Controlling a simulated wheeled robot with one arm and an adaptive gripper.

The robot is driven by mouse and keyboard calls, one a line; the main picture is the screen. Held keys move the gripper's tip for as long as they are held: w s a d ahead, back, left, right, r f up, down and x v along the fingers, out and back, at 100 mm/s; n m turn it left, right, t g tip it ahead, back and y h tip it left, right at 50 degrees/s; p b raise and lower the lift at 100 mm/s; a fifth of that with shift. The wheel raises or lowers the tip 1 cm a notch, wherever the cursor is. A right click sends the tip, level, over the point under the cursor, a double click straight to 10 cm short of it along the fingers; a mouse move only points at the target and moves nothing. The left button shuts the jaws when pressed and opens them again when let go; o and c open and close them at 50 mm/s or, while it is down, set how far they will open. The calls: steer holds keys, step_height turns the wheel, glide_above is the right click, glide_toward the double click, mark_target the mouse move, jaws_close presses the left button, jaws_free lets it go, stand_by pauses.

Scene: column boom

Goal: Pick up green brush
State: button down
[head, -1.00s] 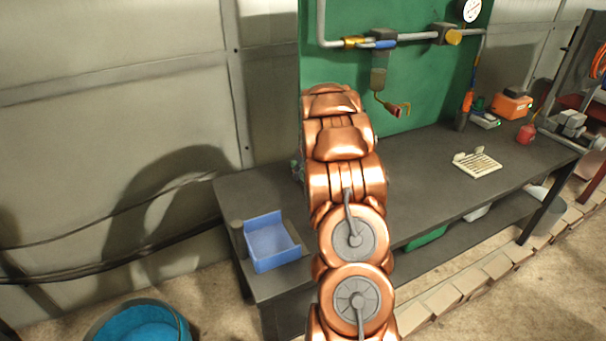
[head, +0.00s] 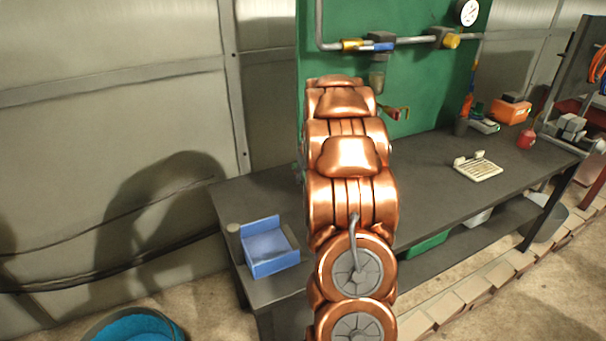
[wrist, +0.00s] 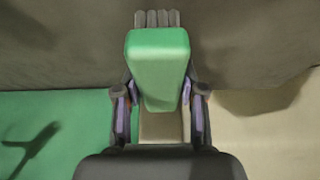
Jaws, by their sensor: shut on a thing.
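The green brush (wrist: 158,62) is in the wrist view, with a green body and a row of grey bristles at its far end. My gripper (wrist: 160,112) has its two fingers on either side of the brush's narrower near part and is shut on it. In the head view my copper arm hides both the gripper and the brush. In the wrist view a dark surface lies behind the brush; I cannot tell the gap between them.
A dark workbench (head: 428,196) runs along the wall and green panel (head: 428,82). On it are a blue bin (head: 272,266) at left, a pale slotted tray (head: 478,169), and a red-orange box (head: 510,111) at right. A bucket (head: 178,326) stands on the floor. The bench middle is mostly clear.

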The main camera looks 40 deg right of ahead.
steer(key=s+a+b, duration=0.1)
steer(key=s+a, duration=0.1)
steer(key=s, duration=0.1)
steer(key=s+a+b, duration=0.1)
steer(key=s+a, duration=0.1)
steer(key=s, duration=0.2)
steer(key=s+a+r+b, duration=0.1)
steer(key=s+a, duration=0.1)
steer(key=s, duration=0.1)
steer(key=shift+s, duration=0.15)
steer(key=c, duration=1.2)
jaws_free()
steer(key=c, duration=0.5)
steer(key=shift+s, duration=0.1)
